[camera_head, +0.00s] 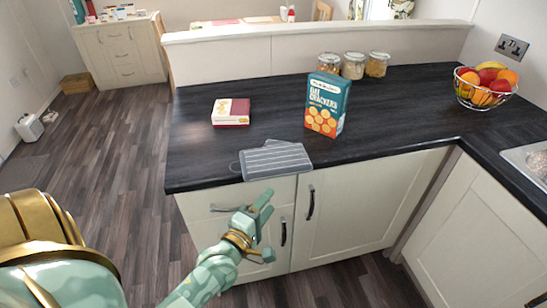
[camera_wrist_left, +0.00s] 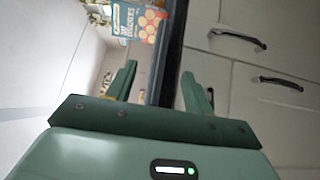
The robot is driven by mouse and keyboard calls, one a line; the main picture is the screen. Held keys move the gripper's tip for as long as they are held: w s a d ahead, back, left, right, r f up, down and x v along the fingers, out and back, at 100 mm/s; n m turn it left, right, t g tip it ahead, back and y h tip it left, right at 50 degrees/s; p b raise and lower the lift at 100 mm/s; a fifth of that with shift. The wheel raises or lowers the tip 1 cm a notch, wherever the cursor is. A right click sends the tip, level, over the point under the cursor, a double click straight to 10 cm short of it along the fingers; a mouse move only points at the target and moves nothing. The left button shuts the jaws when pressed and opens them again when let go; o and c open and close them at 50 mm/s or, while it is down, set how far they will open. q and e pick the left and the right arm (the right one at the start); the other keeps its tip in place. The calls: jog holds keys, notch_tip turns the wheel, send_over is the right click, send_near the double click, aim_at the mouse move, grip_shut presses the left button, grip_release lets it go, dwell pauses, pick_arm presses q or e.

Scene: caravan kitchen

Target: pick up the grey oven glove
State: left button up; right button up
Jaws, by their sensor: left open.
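The grey oven glove (camera_head: 274,160) lies flat on the dark worktop, at its front edge, with light stripes across it and a loop at its left end. My left gripper (camera_head: 262,207) is in front of the counter, below the worktop edge and below the glove, apart from it. Its jaws are open and empty. My right gripper is not in view.
A box of oat crackers (camera_head: 327,105) stands behind the glove, and a small red and white box (camera_head: 231,112) lies behind left. Glass jars (camera_head: 353,66) line the back. A fruit basket (camera_head: 486,87) is at right. Cupboard handles (camera_head: 311,203) protrude near my left gripper.

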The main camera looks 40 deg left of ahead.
pick_arm(q)
send_near(297, 168)
jog(key=w+b, duration=0.1)
jog(key=w, duration=0.2)
jog(key=w+b, duration=0.1)
jog(key=w, duration=0.2)
jog(key=w+f+b, duration=0.1)
jog(key=w, duration=0.3)
jog(key=shift+w+a+b, duration=0.1)
jog(key=shift+a+b, duration=0.25)
jog(key=shift+a, duration=0.05)
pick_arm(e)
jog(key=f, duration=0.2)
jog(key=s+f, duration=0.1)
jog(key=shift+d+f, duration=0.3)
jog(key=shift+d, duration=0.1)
pick_arm(q)
jog(key=shift+r, duration=0.1)
jog(key=c, duration=1)
jog(key=shift+c, duration=0.6)
